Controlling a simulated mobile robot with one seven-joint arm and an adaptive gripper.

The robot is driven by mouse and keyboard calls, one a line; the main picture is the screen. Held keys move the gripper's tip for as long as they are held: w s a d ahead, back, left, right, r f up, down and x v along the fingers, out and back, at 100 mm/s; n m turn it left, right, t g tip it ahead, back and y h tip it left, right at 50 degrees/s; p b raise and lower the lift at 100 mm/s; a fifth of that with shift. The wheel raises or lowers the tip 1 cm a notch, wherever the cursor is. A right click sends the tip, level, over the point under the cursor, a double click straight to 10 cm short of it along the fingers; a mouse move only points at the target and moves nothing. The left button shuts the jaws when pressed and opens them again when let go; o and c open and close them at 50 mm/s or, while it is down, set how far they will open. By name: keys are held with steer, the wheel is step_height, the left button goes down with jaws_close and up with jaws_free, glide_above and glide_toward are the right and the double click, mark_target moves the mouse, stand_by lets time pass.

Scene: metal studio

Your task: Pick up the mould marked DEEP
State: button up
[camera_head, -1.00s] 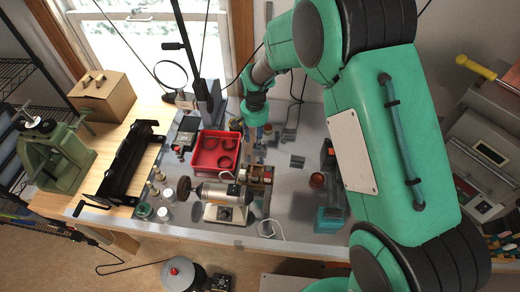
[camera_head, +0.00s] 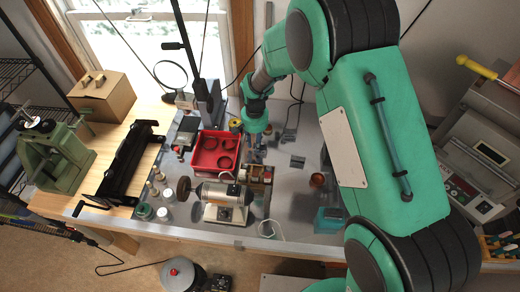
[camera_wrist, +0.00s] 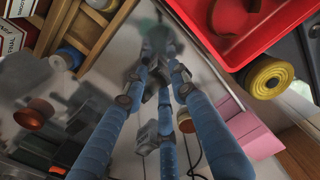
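No marking DEEP is readable in either view, so I cannot tell which piece is that mould. Small dark grey pieces (camera_head: 297,162) lie on the grey bench right of my gripper (camera_head: 256,155) in the head view. In the wrist view, the blue fingers of my gripper (camera_wrist: 157,65) point away and draw close together toward their far ends. A grey block (camera_wrist: 147,138) shows between and behind the fingers. The fingertips are blurred against the bench, and I cannot tell whether they touch or hold anything.
A red tray (camera_head: 197,158) with dark rings stands left of my gripper. A wooden rack (camera_head: 258,173) and a motor (camera_head: 212,192) are in front of it. A yellow spool (camera_wrist: 268,77) and a pink block (camera_wrist: 243,128) are close by. A copper-coloured cup (camera_head: 317,180) stands right.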

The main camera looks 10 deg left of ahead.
jaws_close()
steer(key=shift+r, duration=0.1)
step_height(320, 180, up, 10)
steer(key=shift+p, duration=0.35)
stand_by(0.7)
